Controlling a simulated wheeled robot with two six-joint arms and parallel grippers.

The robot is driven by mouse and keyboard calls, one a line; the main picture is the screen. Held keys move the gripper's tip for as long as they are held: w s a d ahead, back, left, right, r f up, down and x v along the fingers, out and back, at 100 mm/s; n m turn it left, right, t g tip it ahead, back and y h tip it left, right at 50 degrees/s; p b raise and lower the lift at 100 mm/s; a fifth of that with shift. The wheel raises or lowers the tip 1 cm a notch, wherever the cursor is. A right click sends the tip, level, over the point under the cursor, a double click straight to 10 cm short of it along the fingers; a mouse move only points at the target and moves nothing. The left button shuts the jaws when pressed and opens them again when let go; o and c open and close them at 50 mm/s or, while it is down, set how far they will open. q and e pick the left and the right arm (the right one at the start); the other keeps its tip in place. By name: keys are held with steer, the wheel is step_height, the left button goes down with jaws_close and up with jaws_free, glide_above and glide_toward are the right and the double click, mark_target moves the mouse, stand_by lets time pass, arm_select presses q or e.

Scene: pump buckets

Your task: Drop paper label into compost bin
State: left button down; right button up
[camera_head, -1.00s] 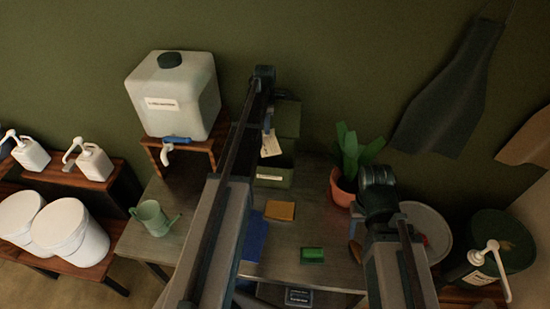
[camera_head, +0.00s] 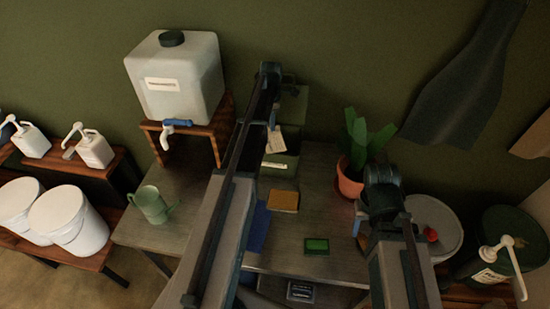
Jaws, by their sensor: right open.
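The cream paper label (camera_head: 274,139) hangs from the tip of my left gripper (camera_head: 274,122) and is in its jaws. A green box (camera_head: 283,166), apparently the compost bin, stands against the wall at the back of the table. It has a white tag on its front and a raised lid (camera_head: 294,104) behind. The label hangs over the box's front opening, overlapping it in view; how high above it I cannot tell. My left arm covers the box's left side. My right gripper (camera_head: 362,220) is open, low beside the potted plant, mostly hidden under its wrist.
A water jug (camera_head: 176,80) is on a wooden stand at left. A round bucket (camera_head: 436,215) is at right.

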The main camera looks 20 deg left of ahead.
arm_select(q)
steer(key=c, duration=1)
jaws_free()
step_height(320, 180, up, 14)
steer(key=p, duration=1.4)
steer(key=shift+f, duration=0.15)
steer(key=shift+d+f, duration=0.1)
